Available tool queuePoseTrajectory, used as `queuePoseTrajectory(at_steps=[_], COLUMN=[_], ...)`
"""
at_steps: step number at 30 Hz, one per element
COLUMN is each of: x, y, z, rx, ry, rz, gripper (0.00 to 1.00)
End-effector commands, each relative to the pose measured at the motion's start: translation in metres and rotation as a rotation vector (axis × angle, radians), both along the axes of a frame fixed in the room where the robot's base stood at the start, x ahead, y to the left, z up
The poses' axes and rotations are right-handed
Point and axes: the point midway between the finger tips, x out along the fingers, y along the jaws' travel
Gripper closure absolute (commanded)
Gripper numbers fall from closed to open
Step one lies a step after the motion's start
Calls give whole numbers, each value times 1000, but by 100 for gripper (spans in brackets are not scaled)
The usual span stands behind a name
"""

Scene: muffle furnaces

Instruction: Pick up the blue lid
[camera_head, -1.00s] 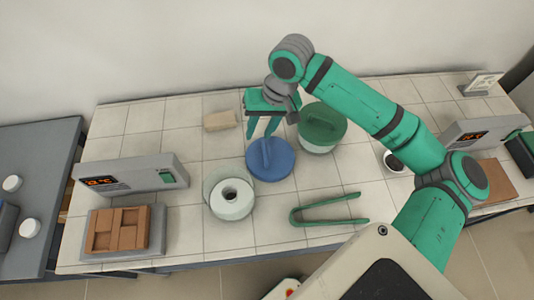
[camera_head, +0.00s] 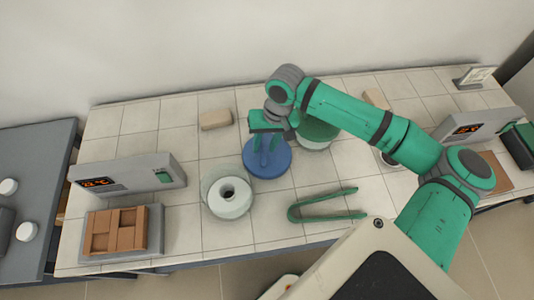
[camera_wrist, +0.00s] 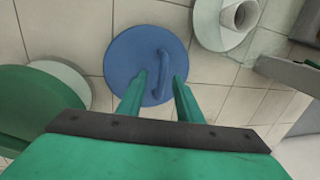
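The blue lid (camera_head: 280,164) is round with a raised bar handle and lies on the tiled table. It also shows in the wrist view (camera_wrist: 122,55), where its handle (camera_wrist: 162,65) appears between the two green fingers. My gripper (camera_head: 266,151) is over the lid, with its fingertips low near the handle. In the wrist view my gripper (camera_wrist: 160,77) is open, with a gap on both sides of the handle. Whether the fingertips touch the lid cannot be told.
A green-lidded white container (camera_head: 318,130) stands close behind right, partly hidden by my arm. A white ring-shaped vessel (camera_head: 228,198) stands at front left. Green tongs (camera_head: 325,207) lie at front right. Furnace control units (camera_head: 128,179) flank the table. A beige block (camera_head: 215,119) lies behind.

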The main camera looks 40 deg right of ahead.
Motion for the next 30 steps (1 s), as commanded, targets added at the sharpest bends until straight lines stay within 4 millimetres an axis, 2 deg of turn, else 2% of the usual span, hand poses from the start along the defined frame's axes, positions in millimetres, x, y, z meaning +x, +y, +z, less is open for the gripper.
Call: queuePoseTrajectory(at_steps=[4, 11, 12, 16, 30], x=[2, 2, 2, 2, 2], y=[4, 5, 4, 4, 3], z=[-13, -14, -14, -14, -10], rx=[2, 1, 1, 2, 1], ry=[1, -2, -2, -1, -2], rz=[3, 3, 3, 2, 1], gripper=[67, 67, 70, 100, 100])
